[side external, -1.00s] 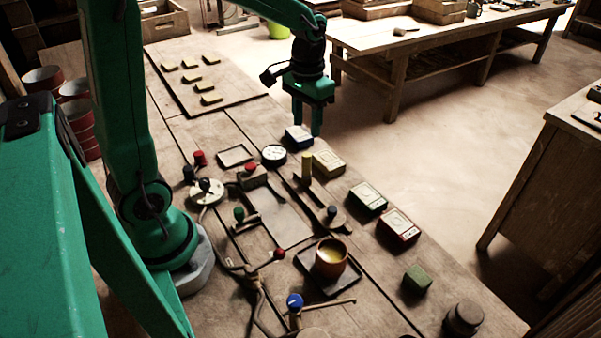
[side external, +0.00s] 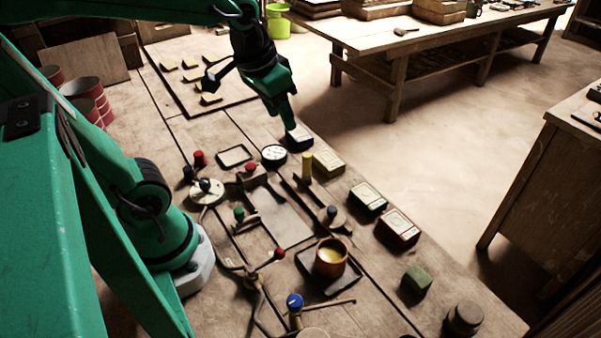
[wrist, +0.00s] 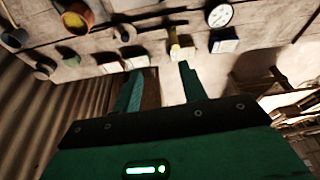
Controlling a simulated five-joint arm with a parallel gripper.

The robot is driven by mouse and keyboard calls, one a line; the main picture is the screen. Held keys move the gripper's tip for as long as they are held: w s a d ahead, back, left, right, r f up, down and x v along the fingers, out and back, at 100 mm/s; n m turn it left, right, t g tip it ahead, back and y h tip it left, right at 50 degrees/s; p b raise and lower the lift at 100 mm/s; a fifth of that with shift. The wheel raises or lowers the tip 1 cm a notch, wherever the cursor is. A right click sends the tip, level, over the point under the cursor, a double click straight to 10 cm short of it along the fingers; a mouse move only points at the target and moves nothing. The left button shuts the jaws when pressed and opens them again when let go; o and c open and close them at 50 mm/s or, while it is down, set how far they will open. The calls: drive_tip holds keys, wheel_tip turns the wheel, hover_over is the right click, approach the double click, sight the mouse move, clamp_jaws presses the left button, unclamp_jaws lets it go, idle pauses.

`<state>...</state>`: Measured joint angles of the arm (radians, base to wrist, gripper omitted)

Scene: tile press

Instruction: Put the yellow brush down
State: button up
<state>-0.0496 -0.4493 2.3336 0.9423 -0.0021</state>
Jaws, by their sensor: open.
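An upright yellow piece (side external: 307,165), likely the yellow brush, stands at the far end of a dark bar on the bench. Its bristles cannot be made out. In the wrist view the yellow piece (wrist: 174,36) shows above and between my fingertips, apart from them. My gripper (side external: 291,118) is tilted near the blue box (side external: 298,138), behind the yellow piece. In the wrist view my gripper (wrist: 160,72) has its two fingers spread, with nothing between them.
A round gauge (side external: 274,155), an orange pot (side external: 331,258) and a red-knobbed lever (side external: 279,254) also stand there. A flat plate (side external: 280,220) is bare.

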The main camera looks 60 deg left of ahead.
drive_tip(key=shift+s+d+r+m+t, duration=0.15)
drive_tip(key=shift+s+d+t, duration=0.15)
drive_tip(key=shift+s, duration=0.5)
drive_tip(key=shift+s+d+r+m+t, duration=0.15)
drive_tip(key=shift+s+t, duration=0.2)
drive_tip(key=shift+s, duration=0.5)
drive_tip(key=shift+s+d+r+t, duration=0.1)
drive_tip(key=shift+s+d+t, duration=0.2)
drive_tip(key=shift+s, duration=0.5)
drive_tip(key=shift+o, duration=0.5)
drive_tip(key=shift+w, duration=0.1)
drive_tip(key=m+g, duration=0.5)
drive_tip(key=m, duration=0.7)
hover_over(307, 154)
drive_tip(key=f, duration=1.1)
drive_tip(key=shift+s+f, duration=0.3)
drive_tip(key=shift+f, duration=0.05)
drive_tip(key=shift+w+a+f+m+g, duration=0.1)
drive_tip(key=shift+w+f+m+g, duration=0.25)
drive_tip(key=shift+f, duration=0.25)
drive_tip(key=shift+f, duration=0.1)
